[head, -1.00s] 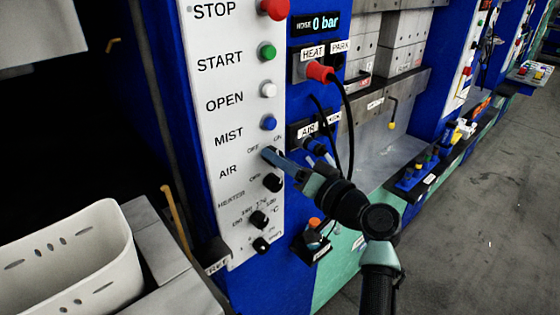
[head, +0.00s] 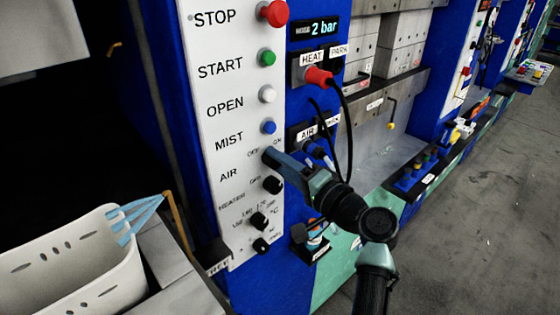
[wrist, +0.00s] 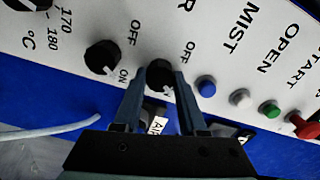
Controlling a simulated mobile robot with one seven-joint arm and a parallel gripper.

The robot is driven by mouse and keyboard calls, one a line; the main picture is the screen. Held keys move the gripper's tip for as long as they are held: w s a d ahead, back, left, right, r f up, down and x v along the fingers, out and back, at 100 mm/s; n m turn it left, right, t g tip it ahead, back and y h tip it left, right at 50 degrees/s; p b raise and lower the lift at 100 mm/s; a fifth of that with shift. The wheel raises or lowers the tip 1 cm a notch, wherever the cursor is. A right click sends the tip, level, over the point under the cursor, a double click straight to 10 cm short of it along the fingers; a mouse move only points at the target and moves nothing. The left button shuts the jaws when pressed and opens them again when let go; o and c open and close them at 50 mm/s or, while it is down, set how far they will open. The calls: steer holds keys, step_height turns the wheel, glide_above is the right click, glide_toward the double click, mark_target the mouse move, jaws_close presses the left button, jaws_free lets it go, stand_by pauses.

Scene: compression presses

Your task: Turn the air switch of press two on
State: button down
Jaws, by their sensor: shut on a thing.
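The air switch is a black rotary knob on the white control panel (head: 207,130), in the row labelled AIR. In the wrist view, the air switch (wrist: 160,73) sits between my two fingers, with OFF and ON printed near it. My gripper (head: 270,157) is shut on this knob; its fingers also show in the wrist view (wrist: 160,85). In the head view my fingers hide most of the knob.
The heater knob (head: 273,185) is close below, and the blue MIST button (head: 268,127) close above. A cable hangs from the red plug (head: 318,76) beside my arm.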

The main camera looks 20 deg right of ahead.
stand_by(0.4)
steer(key=shift+c, duration=2.3)
jaws_free()
steer(key=b+v, duration=0.3)
steer(key=v, duration=1)
steer(key=shift+r, duration=0.1)
